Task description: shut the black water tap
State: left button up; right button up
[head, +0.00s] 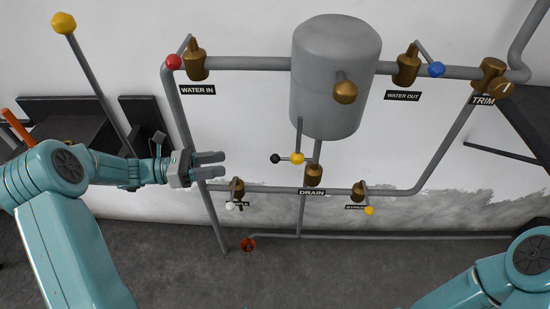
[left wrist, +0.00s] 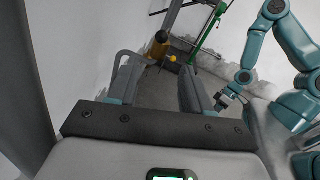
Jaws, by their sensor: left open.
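The black ball knob (head: 275,158) is the only black tap handle I see. It is at the left end of a short, roughly level lever near the brass drain valve (head: 314,175), under the grey tank. A yellow ball (head: 297,158) overlaps this lever. My left gripper (head: 222,164) is open and empty, to the left of the black knob and apart from it, with its fingers pointing right. Its open fingers also show in the left wrist view (left wrist: 156,64). My right gripper seems to show small in the left wrist view (left wrist: 228,98), its jaws unclear.
The grey tank (head: 335,80) hangs above. Red (head: 173,62), blue (head: 437,69) and white (head: 230,206) knobs sit on other valves. Grey pipes frame the wall. A tall lever with a yellow knob (head: 64,23) stands left. Between gripper and black knob the space looks clear.

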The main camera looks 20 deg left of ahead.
aim_at(271, 158)
pick_arm(q)
jog(key=x, duration=0.4)
jog(key=b+x, duration=0.1)
jog(key=x, duration=0.4)
jog(key=b+x, duration=0.1)
jog(key=x, duration=0.4)
jog(key=shift+s+d, duration=0.2)
jog(key=shift+s, duration=0.05)
jog(key=shift+w+d, duration=0.25)
jog(key=shift+d, duration=0.2)
jog(key=shift+r, duration=0.1)
grip_shut()
